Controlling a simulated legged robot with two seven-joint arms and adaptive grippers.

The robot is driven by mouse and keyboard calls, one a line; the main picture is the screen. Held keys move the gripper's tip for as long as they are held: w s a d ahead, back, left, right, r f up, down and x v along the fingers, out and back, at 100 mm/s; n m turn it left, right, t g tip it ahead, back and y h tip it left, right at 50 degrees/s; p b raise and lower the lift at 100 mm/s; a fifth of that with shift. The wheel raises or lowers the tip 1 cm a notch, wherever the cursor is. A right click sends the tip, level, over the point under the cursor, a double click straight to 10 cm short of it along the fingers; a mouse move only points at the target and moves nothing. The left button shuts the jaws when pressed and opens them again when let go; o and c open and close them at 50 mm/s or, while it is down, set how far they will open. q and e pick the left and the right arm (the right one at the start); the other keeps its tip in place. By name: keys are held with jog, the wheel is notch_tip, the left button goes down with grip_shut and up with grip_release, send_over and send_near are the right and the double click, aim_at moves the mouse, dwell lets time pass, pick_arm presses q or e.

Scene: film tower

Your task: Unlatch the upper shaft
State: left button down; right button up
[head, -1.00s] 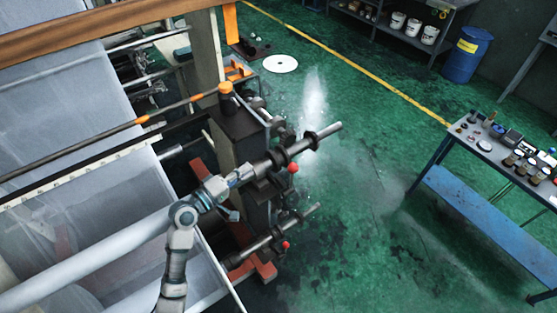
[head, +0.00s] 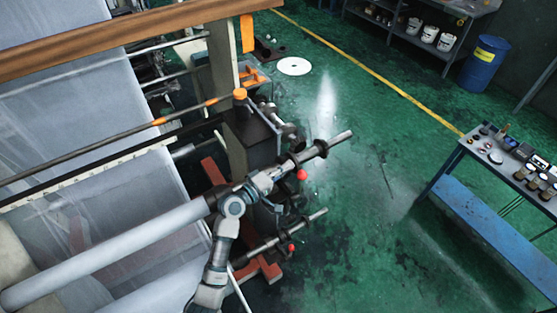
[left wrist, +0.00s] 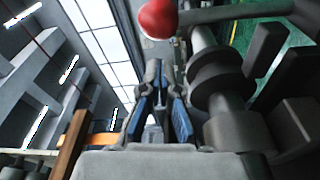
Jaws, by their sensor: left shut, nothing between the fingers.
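The upper shaft (head: 338,138) is a grey metal bar with dark collars, sticking out to the right of the machine's end frame. A red ball knob (head: 301,175) sits just below it, and this knob looks large at the top of the left wrist view (left wrist: 158,18). My left gripper (head: 276,173) is at the shaft, a little left of the knob. In the left wrist view its blue-padded fingers (left wrist: 160,85) are shut and empty, below the knob in the picture and apart from it. The collared shaft (left wrist: 218,75) runs beside the fingers. My right gripper is not in view.
A lower shaft (head: 305,222) with its own red knob (head: 291,248) juts out below. Film rollers (head: 110,250) fill the left. A blue-shelved table (head: 480,200) with small items stands at right, and a blue barrel (head: 485,63) behind. The green floor between is clear.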

aim_at(299, 178)
pick_arm(q)
jog(key=s+d+m+b, duration=0.1)
jog(key=d, duration=0.1)
jog(key=s+d+m, duration=0.1)
jog(key=d, duration=0.1)
jog(key=shift+s+b, duration=0.2)
jog(key=shift+b, duration=0.2)
jog(key=shift+s+d+m, duration=0.25)
jog(key=shift+m, duration=0.25)
jog(key=s+d+f+m+g+h+b, duration=0.1)
jog(key=s+d+f+m+b, duration=0.5)
jog(key=m, duration=0.9)
jog(key=shift+s+f+g+h+b, duration=0.3)
jog(key=shift+s+f+h+b, duration=0.75)
jog(key=shift+s, duration=0.75)
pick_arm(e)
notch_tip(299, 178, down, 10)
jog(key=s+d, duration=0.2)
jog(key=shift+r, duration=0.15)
